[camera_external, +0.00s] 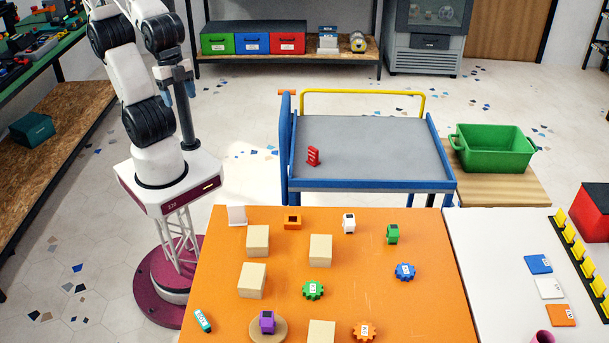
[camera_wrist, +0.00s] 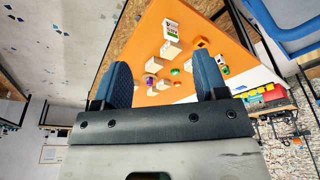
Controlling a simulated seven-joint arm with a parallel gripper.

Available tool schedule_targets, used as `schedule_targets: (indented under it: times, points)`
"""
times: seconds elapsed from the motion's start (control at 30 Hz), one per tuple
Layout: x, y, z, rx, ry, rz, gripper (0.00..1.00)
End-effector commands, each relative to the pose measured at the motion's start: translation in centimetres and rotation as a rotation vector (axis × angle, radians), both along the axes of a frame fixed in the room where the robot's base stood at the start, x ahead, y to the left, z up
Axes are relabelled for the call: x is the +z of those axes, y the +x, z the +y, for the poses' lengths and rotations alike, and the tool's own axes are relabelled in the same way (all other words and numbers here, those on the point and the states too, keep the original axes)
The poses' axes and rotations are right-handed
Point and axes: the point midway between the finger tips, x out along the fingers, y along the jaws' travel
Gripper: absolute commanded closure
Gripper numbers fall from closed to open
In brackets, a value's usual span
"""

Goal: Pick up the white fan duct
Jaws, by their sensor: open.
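The white fan duct (camera_external: 349,223) is a small white block with a dark opening on top. It stands near the back edge of the orange table, between an orange duct (camera_external: 292,222) and a green duct (camera_external: 392,234). In the wrist view the white duct (camera_wrist: 220,59) is small, at the right side of the table. My gripper (camera_external: 179,92) is high above my base, left of and well away from the table. Its two blue fingers (camera_wrist: 162,66) are apart, with nothing between them.
Pale wooden blocks (camera_external: 320,250), green (camera_external: 313,290), blue (camera_external: 405,271) and orange gears (camera_external: 364,332), and a purple duct (camera_external: 267,322) on a round disc share the orange table (camera_external: 430,310). A white card (camera_external: 237,215) stands at its back left corner. A blue cart (camera_external: 370,150) is behind.

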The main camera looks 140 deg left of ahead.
Motion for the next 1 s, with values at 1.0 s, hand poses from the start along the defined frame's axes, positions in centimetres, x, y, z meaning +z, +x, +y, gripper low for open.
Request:
schedule_targets:
  times: [1.0]
  points:
    - [-0.6,2.3,-0.2,0.1,-0.091,0.05,0.4]
